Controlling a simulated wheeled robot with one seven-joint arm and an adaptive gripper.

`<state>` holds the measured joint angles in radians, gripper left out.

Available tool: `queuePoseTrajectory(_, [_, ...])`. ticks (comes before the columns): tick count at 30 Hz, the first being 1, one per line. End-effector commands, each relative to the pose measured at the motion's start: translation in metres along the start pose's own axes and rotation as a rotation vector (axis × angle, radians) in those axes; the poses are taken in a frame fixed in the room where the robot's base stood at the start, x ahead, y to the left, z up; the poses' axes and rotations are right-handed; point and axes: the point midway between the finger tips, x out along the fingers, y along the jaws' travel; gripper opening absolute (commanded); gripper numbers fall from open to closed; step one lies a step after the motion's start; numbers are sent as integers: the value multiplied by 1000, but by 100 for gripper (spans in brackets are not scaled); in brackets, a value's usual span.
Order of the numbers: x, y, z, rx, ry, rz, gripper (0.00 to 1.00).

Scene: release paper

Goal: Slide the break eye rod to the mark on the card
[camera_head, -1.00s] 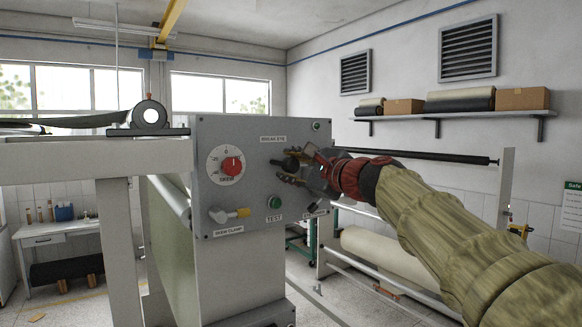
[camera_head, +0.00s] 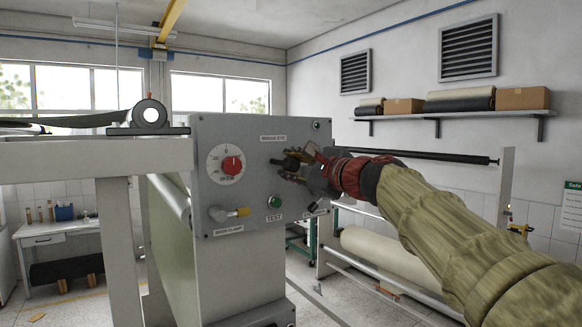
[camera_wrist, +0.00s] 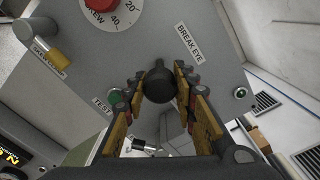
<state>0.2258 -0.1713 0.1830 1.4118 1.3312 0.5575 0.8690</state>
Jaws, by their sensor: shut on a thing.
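The break eye rod shows as a dark round knob (camera_wrist: 159,84) in the wrist view, beside the "BREAK EYE" label (camera_wrist: 190,43) on the grey panel. My gripper (camera_wrist: 159,92) is shut on this knob, with one finger on each side of it. In the head view my gripper (camera_head: 291,168) reaches the panel (camera_head: 262,205) from the right, just below the "BREAK EYE" label. The rod behind the knob is mostly hidden by the gripper. I cannot make out a card or its mark in either view.
The panel also carries a red skew dial (camera_head: 232,165), a yellow-tipped skew clamp lever (camera_head: 238,213) and a green test button (camera_head: 274,202). A white frame with a paper roll (camera_head: 385,258) stands behind to the right.

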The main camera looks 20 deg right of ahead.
Motion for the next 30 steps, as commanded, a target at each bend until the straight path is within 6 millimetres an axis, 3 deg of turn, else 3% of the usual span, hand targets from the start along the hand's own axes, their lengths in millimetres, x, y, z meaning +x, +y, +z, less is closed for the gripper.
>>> queuePoseTrajectory(11, [-8,2,-1,2,0,3,0])
queuePoseTrajectory(12, [-8,2,-1,2,0,2,29])
queuePoseTrajectory(21, [-8,1,-1,1,0,1,46])
queuePoseTrajectory(30, [-9,0,0,1,0,0,46])
